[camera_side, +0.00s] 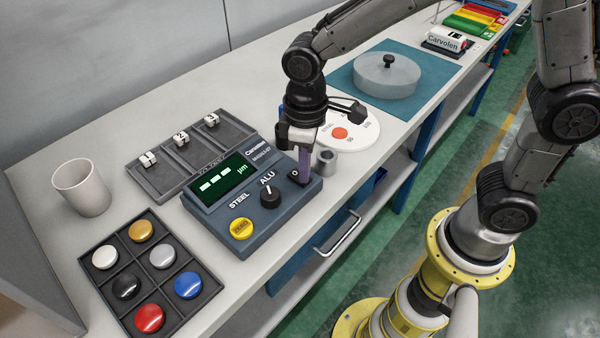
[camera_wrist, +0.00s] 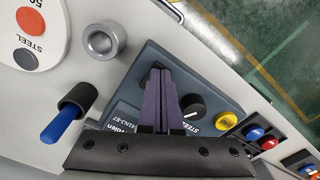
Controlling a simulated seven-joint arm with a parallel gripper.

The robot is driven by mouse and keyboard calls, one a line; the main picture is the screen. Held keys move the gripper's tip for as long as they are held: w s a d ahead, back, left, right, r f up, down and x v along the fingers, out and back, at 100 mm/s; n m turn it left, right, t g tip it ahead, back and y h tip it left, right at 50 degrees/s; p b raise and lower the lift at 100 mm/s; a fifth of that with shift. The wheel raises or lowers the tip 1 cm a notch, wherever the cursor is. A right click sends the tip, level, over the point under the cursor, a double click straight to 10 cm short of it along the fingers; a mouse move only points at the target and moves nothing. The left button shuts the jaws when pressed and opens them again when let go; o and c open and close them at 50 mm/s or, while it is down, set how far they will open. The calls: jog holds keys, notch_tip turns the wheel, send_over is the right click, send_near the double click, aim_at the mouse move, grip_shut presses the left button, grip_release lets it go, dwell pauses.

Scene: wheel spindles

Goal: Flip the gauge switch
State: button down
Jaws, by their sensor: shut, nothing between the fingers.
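The gauge (camera_side: 225,215) is a dark blue-grey box on the bench. Its lit green display (camera_side: 219,180) shows dashes and "µm". Its black knob (camera_side: 270,196) sits between "STEEL" and "ALU". A small dark switch marked 0 (camera_side: 294,174) is at the gauge's right end, partly hidden by my gripper. My gripper (camera_side: 304,180) is shut and empty, with its purple fingers pointing down at that end. In the wrist view the gripper (camera_wrist: 161,72) covers the switch area beside the knob (camera_wrist: 193,106). I cannot tell whether the fingertips touch the switch.
A yellow button (camera_side: 241,228) is on the gauge's front left. A metal ring (camera_side: 326,161) stands close to the right of my gripper. A tray of coloured caps (camera_side: 112,245) and a white cup (camera_side: 81,188) are left.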

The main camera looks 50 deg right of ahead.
jog(key=shift+r, duration=3.5)
jog(key=s+d+r+m+t, duration=0.3)
jog(key=s+d+r, duration=0.2)
jog(key=d+r, duration=0.35)
jog(key=s+d+f+m+t, duration=0.1)
jog(key=s+d+f, duration=0.1)
jog(key=s, duration=0.3)
jog(key=s+d+f+m+t, duration=0.1)
jog(key=s+d+m, duration=0.1)
jog(key=s+d, duration=0.1)
jog(key=shift+s+f+t, duration=0.3)
jog(key=shift+s+f, duration=0.1)
jog(key=shift+s, duration=0.5)
